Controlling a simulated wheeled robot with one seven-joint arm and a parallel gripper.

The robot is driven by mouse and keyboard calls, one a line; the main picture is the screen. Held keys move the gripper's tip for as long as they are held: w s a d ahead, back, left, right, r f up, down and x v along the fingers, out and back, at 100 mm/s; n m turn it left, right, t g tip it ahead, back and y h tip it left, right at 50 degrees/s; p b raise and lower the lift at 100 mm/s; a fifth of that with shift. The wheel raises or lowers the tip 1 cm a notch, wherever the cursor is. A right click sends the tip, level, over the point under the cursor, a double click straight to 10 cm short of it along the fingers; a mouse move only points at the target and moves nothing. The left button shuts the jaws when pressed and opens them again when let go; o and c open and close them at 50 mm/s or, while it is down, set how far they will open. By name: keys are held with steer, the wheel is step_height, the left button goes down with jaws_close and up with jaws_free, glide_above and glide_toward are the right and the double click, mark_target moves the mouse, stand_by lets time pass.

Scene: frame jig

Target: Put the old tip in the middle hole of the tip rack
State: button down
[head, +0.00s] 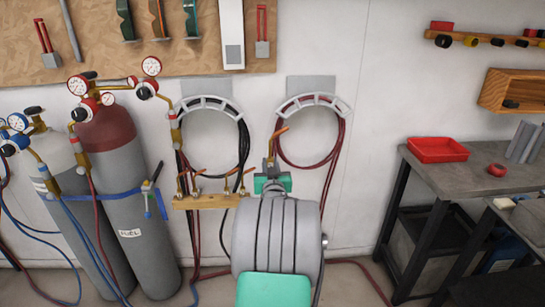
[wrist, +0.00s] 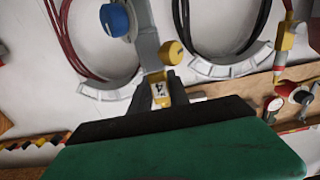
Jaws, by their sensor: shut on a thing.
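The old tip (head: 278,133), with an orange bent end, stands above my gripper (head: 271,168) in the head view. My gripper is shut on its lower part and holds it in front of the right-hand hose hanger. In the wrist view my gripper (wrist: 160,92) has its dark fingers around a small yellow block (wrist: 162,95) with a black mark. The wooden tip rack (head: 207,202) is on the wall to the left of my gripper. Several orange tips stand up from it. My arm covers its right end, and I cannot clearly make out the middle hole.
Hose hangers (head: 207,104) with looped hoses are on the wall above the rack. Gas cylinders (head: 122,185) with gauges stand at left. A red tray (head: 437,149) sits on the workbench (head: 470,175) at right. The wall between hangers and bench is free.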

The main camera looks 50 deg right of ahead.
mark_target(270, 149)
step_height(270, 149, up, 2)
steer(key=shift+p, duration=0.95)
steer(key=shift+r+p, duration=0.2)
steer(key=shift+p, duration=0.45)
steer(key=shift+f, duration=0.15)
steer(key=shift+r+p, duration=1.9)
steer(key=shift+p, duration=0.5)
steer(key=shift+s+a+f, duration=0.15)
steer(key=shift+s+a, duration=0.05)
steer(key=shift+s, duration=0.05)
steer(key=b+v, duration=0.1)
steer(key=v, duration=1)
steer(key=shift+s+a, duration=0.1)
steer(key=shift+a, duration=0.05)
